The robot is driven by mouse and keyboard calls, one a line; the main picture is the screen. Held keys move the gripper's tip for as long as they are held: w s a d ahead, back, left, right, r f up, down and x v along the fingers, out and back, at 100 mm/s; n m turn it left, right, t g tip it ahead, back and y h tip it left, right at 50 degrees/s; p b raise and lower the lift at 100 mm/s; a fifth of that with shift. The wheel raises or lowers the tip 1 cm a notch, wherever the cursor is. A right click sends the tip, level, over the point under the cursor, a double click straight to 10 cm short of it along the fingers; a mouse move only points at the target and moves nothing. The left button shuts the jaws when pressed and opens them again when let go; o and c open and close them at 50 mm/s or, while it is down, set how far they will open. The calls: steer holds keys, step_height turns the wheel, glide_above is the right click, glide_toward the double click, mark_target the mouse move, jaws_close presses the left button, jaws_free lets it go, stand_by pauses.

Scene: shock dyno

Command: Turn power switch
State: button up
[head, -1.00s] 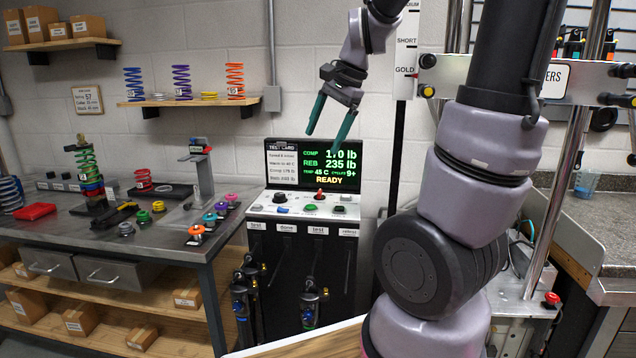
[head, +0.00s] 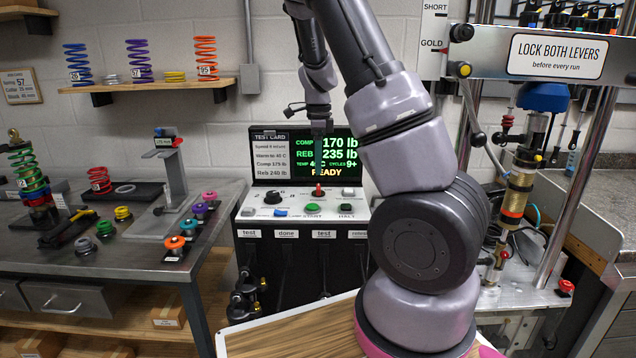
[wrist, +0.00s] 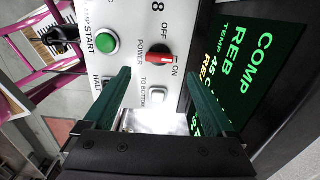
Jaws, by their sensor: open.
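The red power switch (head: 318,190) is on the sloping white control panel (head: 262,226), below the lit display. In the wrist view the red switch (wrist: 157,56) sits by the words POWER, OFF and ON; I cannot tell for sure which it points to. My gripper (head: 319,164) points down just above the switch in the head view. In the wrist view my gripper (wrist: 157,80) is open, its two green fingers apart, with the switch ahead between and beyond the tips. No contact shows.
A green START button (wrist: 105,44) and a white button (wrist: 157,96) flank the switch. The display (head: 335,160) reads READY behind it. A workbench (head: 120,265) with springs and knobs stands left; the shock dyno frame (head: 545,60) stands right.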

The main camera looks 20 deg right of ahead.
mark_target(318, 186)
step_height(318, 186, down, 7)
steer(key=shift+f, duration=0.1)
stand_by(0.3)
steer(key=c, duration=1.4)
